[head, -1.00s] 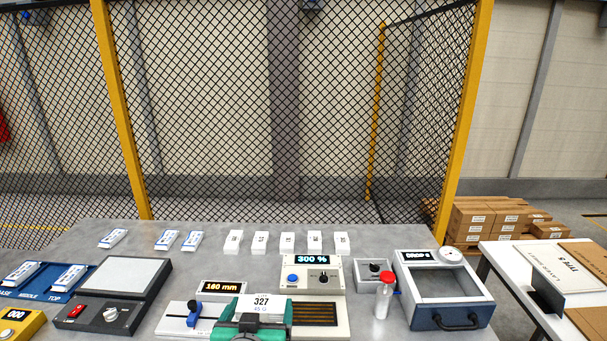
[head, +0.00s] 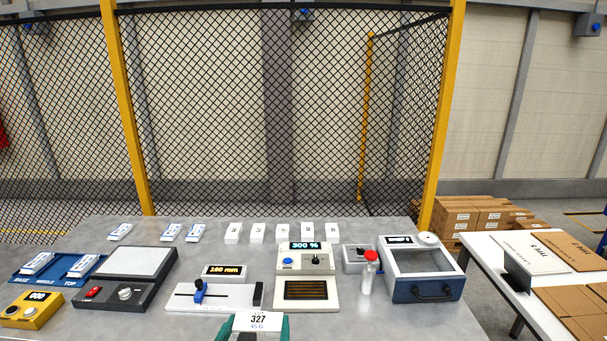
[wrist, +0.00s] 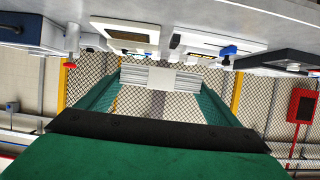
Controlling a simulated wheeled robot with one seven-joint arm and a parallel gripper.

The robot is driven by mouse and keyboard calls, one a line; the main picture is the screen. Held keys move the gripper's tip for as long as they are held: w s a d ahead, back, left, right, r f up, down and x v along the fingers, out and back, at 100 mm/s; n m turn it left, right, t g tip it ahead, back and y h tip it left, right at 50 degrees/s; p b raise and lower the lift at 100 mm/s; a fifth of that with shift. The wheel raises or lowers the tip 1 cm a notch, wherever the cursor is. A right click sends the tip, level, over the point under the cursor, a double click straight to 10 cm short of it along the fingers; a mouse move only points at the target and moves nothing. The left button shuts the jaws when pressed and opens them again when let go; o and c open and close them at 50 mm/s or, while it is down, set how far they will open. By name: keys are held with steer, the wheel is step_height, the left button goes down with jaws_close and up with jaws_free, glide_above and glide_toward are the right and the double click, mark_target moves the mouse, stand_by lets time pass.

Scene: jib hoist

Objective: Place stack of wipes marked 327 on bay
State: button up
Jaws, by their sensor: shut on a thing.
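The stack of wipes (head: 257,320), with a white label reading 327 and 45 G, is at the bottom middle of the head view. My gripper (head: 256,333) is shut on it, with a green finger on either side. In the wrist view the stack shows pale and layered (wrist: 150,78) between the green fingers, and its label is not readable there. No place in view is labelled bay, so I cannot tell which it is. A cream unit reading 300 % (head: 305,260) with a dark slatted plate (head: 306,289) stands beyond the stack, slightly right.
A blue tray (head: 55,277) holds packs at left. Several white packs line the back.

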steer(key=s+d+f, duration=0.2)
steer(key=d+f, duration=0.1)
steer(key=f, duration=1.1)
steer(key=s+d+f, duration=0.3)
steer(key=f, duration=1.1)
steer(key=s+d+f, duration=0.2)
steer(key=d+f, duration=0.1)
steer(key=f, duration=1.1)
steer(key=shift+s+d+f, duration=0.15)
steer(key=shift+d+f, duration=0.15)
steer(key=shift+d, duration=0.1)
